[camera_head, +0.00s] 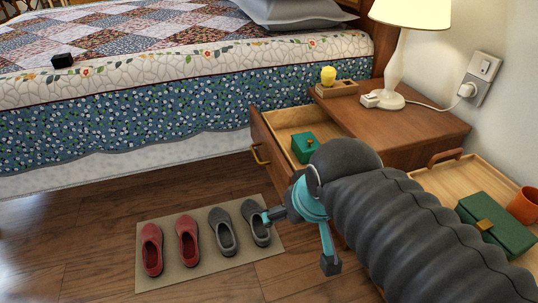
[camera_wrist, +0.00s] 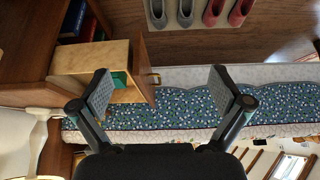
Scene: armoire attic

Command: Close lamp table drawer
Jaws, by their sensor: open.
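The lamp table (camera_head: 430,122) is a brown wooden nightstand beside the bed, with a lit lamp (camera_head: 400,50) on top. Its drawer (camera_head: 277,130) is pulled out toward the left, with a brass handle (camera_head: 259,153) on its front and a small green box (camera_head: 304,147) inside. In the wrist view, which looks upside down, the drawer (camera_wrist: 75,64) is at the left and its front panel (camera_wrist: 144,72) faces right. My gripper (camera_head: 299,240) is open and empty, in front of the drawer in the head view; its spread fingers also show in the wrist view (camera_wrist: 163,92). My arm hides part of the table.
Red and grey shoes (camera_head: 188,241) stand on a beige mat (camera_head: 210,272) on the wooden floor. The bed (camera_head: 130,125) runs along the back. A wooden tray (camera_head: 438,178) at right holds a green box (camera_head: 496,222) and an orange cup (camera_head: 524,205). A small holder (camera_head: 337,90) sits on the table.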

